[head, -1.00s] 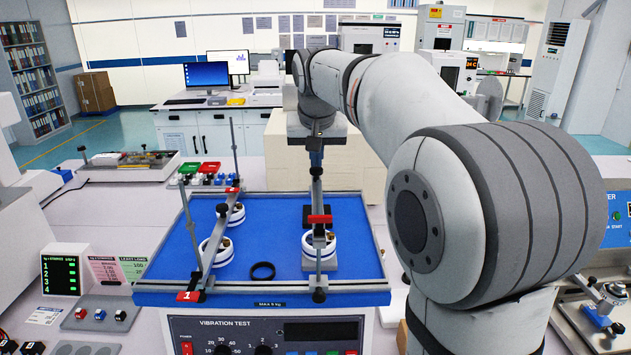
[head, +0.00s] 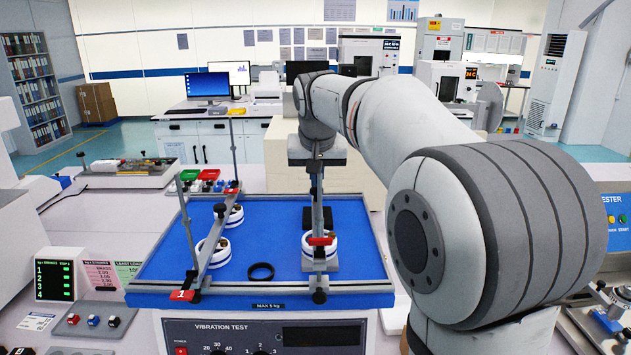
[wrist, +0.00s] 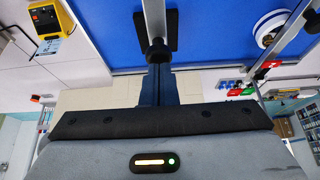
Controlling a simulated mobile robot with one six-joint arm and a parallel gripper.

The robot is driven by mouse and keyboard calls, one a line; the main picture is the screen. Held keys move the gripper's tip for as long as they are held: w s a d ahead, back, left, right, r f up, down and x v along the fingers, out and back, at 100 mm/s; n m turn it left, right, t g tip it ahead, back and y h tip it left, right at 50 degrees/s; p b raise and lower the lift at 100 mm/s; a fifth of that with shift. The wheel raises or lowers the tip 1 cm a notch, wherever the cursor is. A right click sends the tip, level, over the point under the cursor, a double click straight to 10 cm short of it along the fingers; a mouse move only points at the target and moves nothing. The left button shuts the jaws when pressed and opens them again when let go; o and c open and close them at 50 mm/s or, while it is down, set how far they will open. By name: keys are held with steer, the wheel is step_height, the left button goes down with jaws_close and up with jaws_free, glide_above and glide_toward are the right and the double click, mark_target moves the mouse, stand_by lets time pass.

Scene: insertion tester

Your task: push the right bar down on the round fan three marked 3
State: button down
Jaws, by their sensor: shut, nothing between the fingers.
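The right bar (head: 317,215) is grey and runs front to back over the right part of the blue plate. Its red tag (head: 320,241) sits low at a round white fan (head: 307,250), apparently touching it; a number 3 is not readable. My gripper (wrist: 157,88) is shut, with nothing between its dark blue fingers. In the wrist view the fingertips are at the black knob (wrist: 157,52) on the bar's far end, apparently touching it. In the head view the fingers are hard to separate from the bar, below my wrist.
A left bar (head: 206,255) with a red tag 1 (head: 183,295) passes over two more round white fans (head: 212,252). Thin upright rods stand beside it. A yellow device (wrist: 52,18) shows in the wrist view.

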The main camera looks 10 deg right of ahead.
steer(key=shift+f+b, duration=0.85)
steer(key=shift+f, duration=0.55)
steer(key=shift+r+p, duration=3.05)
steer(key=shift+r, duration=0.65)
